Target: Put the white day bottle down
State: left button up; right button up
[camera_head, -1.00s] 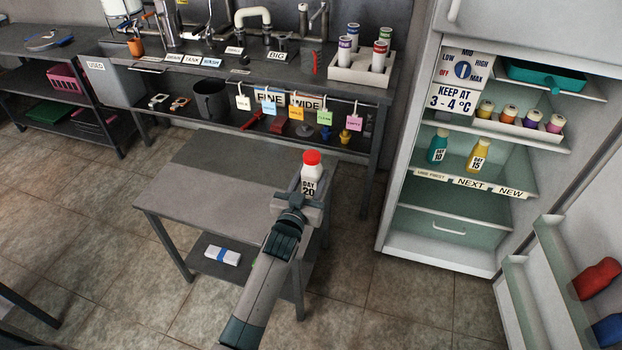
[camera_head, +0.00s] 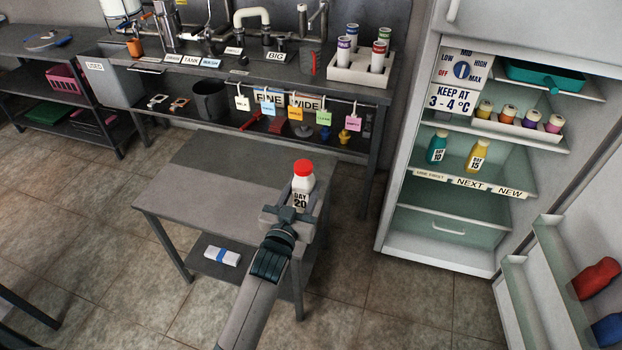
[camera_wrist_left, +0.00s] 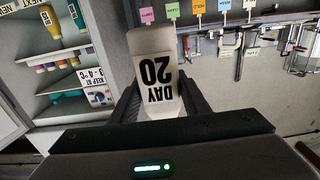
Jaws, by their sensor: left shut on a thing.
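The white day bottle (camera_head: 302,186) has a red cap and a "DAY 20" label, and it stands about upright. My left gripper (camera_head: 291,212) is shut on its lower part, with a finger on each side. The left wrist view shows the bottle (camera_wrist_left: 157,85) upside down in the picture, between the dark fingers (camera_wrist_left: 160,104). In the head view the bottle is over the right part of the small grey table (camera_head: 215,185). The gripper hides its base, so I cannot tell whether it touches the top. My right gripper is not in view.
The small table's top is bare on the left. An open fridge (camera_head: 470,207) at the right holds a teal and a yellow day bottle on a shelf labelled USE FIRST, NEXT, NEW. A long bench (camera_head: 255,75) with tags and pipes runs behind.

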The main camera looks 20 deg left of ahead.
pick_arm(q)
jog(key=s+r, duration=0.5)
jog(key=s, duration=0.5)
jog(key=s+a+r, duration=0.1)
jog(key=s+r, duration=0.5)
jog(key=s, duration=0.4)
jog(key=shift+a, duration=0.25)
jog(key=shift+r, duration=0.1)
